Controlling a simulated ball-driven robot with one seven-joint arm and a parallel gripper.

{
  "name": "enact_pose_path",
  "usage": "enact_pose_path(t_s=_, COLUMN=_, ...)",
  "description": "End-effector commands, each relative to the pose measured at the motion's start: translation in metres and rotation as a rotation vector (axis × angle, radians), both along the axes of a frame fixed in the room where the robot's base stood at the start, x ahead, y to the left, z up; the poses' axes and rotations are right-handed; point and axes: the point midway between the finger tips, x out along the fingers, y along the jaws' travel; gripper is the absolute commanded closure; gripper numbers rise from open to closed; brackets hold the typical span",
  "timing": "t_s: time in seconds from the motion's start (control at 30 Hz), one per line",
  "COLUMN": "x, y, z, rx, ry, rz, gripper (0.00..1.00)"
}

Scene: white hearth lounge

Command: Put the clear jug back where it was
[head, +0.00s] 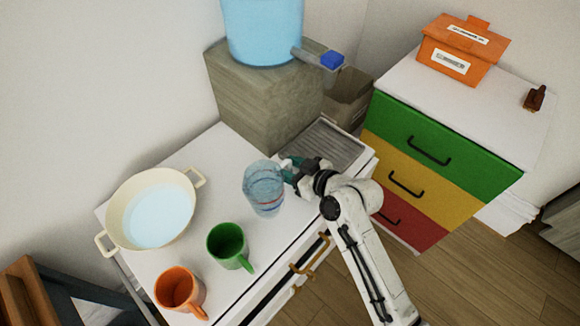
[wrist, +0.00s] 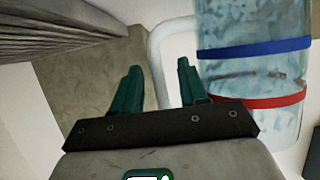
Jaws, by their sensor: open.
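The clear jug (head: 264,190) stands upright on the white counter, to the right of the pan. In the wrist view the jug (wrist: 250,75) fills the right side, with a blue band above a red band, and its pale handle (wrist: 156,75) shows. My gripper (head: 287,167) is just right of the jug, on its handle side. In the wrist view my gripper (wrist: 158,78) is open, and the handle appears between its two green fingers. I cannot tell whether a finger touches the handle.
A cream pan (head: 112,195), a green mug (head: 229,247) and an orange mug (head: 180,290) stand on the white counter (head: 205,160). A water dispenser (head: 262,30) on a grey block (head: 262,95) is behind. A ridged drain tray (head: 325,146) lies right of the jug.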

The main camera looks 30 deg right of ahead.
Motion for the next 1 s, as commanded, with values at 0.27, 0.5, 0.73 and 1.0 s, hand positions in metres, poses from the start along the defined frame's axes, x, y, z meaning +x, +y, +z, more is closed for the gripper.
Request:
enact_pose_path(t_s=0.27, x=-0.002, y=-0.001, z=0.004, rx=0.000, ry=0.000, rz=-0.001, gripper=0.57)
enact_pose_path(t_s=0.5, x=-0.038, y=-0.013, z=0.017, rx=0.001, ry=0.000, rz=-0.003, gripper=0.57)
enact_pose_path(t_s=0.73, x=-0.078, y=-0.026, z=0.036, rx=0.000, ry=-0.001, rz=-0.001, gripper=0.57)
enact_pose_path(t_s=1.0, x=-0.103, y=-0.035, z=0.048, rx=0.000, ry=0.000, rz=-0.001, gripper=0.57)
